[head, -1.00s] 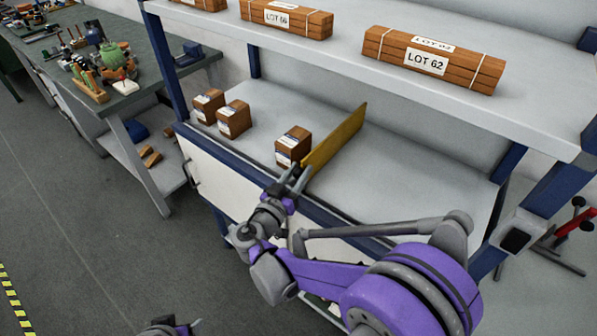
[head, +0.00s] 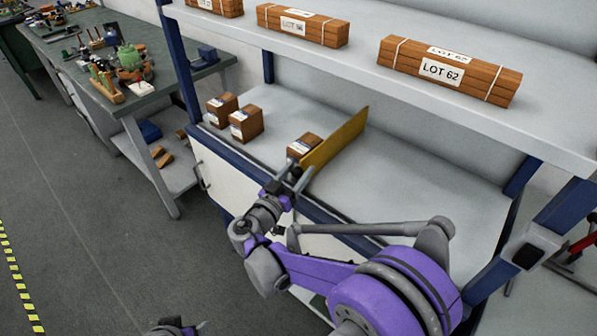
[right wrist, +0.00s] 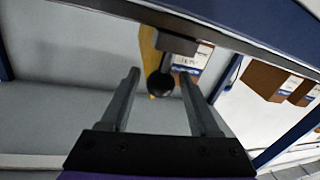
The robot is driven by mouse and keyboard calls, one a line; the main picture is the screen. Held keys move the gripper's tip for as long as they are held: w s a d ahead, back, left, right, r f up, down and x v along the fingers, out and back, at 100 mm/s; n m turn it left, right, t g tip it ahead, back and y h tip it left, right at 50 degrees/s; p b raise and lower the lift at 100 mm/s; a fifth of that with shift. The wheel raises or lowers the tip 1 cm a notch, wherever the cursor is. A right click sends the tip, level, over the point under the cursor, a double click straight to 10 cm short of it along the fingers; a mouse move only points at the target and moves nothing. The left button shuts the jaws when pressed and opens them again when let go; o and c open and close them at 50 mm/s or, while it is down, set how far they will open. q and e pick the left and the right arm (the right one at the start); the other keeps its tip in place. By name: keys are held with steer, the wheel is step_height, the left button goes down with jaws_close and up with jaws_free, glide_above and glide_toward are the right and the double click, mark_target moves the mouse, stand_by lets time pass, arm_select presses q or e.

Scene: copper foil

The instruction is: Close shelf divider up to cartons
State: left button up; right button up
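The yellow shelf divider (head: 338,142) stands upright on the lower shelf, running front to back. Three brown cartons with white-and-blue labels stand left of it: a far left carton (head: 221,108), a middle carton (head: 246,124) and a near carton (head: 303,145), which the divider partly hides. Whether divider and near carton touch I cannot tell. My right gripper (head: 294,177) is at the divider's front end. In the right wrist view its fingers (right wrist: 159,80) are open on either side of a dark round knob (right wrist: 160,85), with gaps showing. My left gripper (head: 178,328) barely shows at the bottom edge.
The upper shelf (head: 440,98) holds strapped wooden bundles, including LOT 62 (head: 449,71). The lower shelf's blue front edge (head: 325,215) runs below my right gripper. The lower shelf is clear right of the divider. A cluttered workbench (head: 165,83) stands at the left.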

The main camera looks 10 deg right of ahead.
steer(key=shift+s, duration=0.1)
steer(key=b+v, duration=0.1)
steer(key=v, duration=0.9)
steer(key=shift+s+a, duration=0.2)
stand_by(0.4)
